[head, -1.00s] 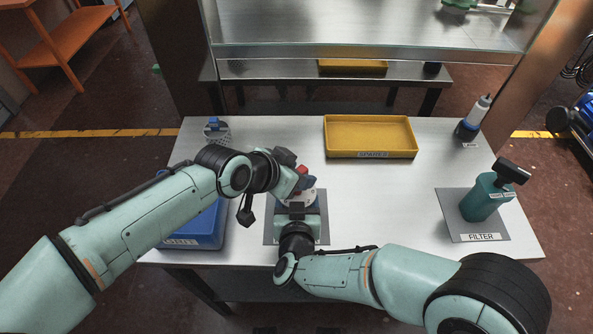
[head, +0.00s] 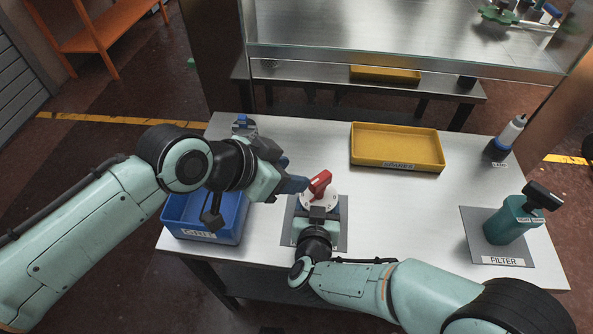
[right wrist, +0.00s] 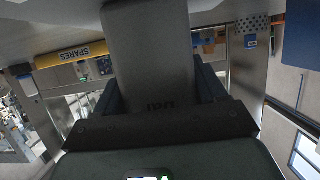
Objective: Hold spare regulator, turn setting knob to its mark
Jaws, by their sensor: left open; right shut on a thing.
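The spare regulator has a red knob (head: 320,183) on a round white dial (head: 318,202) with dark marks. It stands on a grey mat (head: 341,232) at the table's near edge. The red knob's handle points up and to the right; the marks are too small to read. My right gripper (head: 318,217) is shut on the regulator's body from the near side. In the right wrist view a grey block of the regulator (right wrist: 150,60) fills the space between the fingers. My left gripper (head: 294,177) is open, its blue fingers just left of the knob, apparently not around it.
A blue bin (head: 172,213) stands at left, partly under my left arm. A yellow SPARES tray (head: 397,165) lies at the back. A teal filter (head: 505,222) stands on a FILTER mat (head: 475,225) at right, with a bottle (head: 508,138) behind. The table between is clear.

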